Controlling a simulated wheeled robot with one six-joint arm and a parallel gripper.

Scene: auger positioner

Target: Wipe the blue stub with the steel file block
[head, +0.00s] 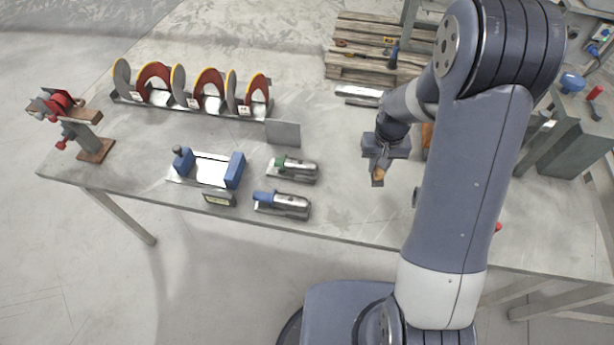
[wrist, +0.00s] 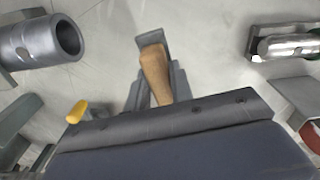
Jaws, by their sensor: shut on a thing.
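The blue stub (head: 265,198) sticks out of the left end of a rounded metal holder lying near the table's front edge. My gripper (head: 378,174) is above the table, to the right of the blue stub and well apart from it. It is shut on a tan wooden handle with a grey metal end, which looks like the steel file block (head: 378,178). In the wrist view the tan handle (wrist: 155,75) lies between my fingers, with the grey metal at its far end. No blue stub can be made out in the wrist view.
A similar holder with a green stub (head: 280,161) lies just behind. A blue-ended clamp fixture (head: 208,168) stands left. A rack of red and grey discs (head: 195,92) stands at the back, with an upright grey plate (head: 283,133). A hollow metal tube (wrist: 42,42) shows in the wrist view.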

